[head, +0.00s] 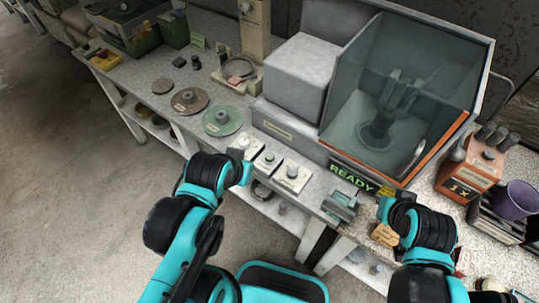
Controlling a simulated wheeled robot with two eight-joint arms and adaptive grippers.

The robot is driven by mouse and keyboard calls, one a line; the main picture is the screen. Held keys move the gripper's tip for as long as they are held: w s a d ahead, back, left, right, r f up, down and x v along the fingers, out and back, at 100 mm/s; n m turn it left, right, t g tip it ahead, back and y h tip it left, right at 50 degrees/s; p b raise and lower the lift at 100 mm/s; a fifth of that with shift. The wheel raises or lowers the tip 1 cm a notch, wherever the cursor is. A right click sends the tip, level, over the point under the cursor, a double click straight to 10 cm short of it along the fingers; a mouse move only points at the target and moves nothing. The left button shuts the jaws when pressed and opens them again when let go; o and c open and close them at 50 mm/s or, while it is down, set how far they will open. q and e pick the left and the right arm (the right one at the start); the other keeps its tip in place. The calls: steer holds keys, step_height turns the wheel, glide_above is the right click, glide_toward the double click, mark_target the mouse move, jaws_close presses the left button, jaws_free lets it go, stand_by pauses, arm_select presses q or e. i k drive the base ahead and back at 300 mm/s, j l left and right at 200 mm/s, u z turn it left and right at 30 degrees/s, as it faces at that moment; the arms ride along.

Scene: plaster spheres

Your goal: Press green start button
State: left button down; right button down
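A grey machine (289,127) with a tinted clear hood (404,85) stands on the workbench, with a lit green READY sign (352,178) on its front. Along its front edge are three small pale control boxes with knobs or buttons: a left box (245,147), a middle box (267,161) and a right box (292,177). I cannot make out which button is the green start button. My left gripper (240,157) is at the bench edge, close to the left box; its fingers are mostly hidden. My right gripper (382,222) is below and right of the READY sign, its fingers unclear.
A small grey-green device (341,204) sits at the bench edge between my arms. A tan block (384,235) shows by my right wrist. Left are abrasive discs, including a green disc (222,120). Right are an orange box (470,166) and a purple cup (514,200).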

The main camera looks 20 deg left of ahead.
mark_target(270, 157)
steer(key=l+u, duration=0.3)
steer(key=k+l+u, duration=0.25)
steer(key=l, duration=0.2)
steer(key=l+u, duration=0.3)
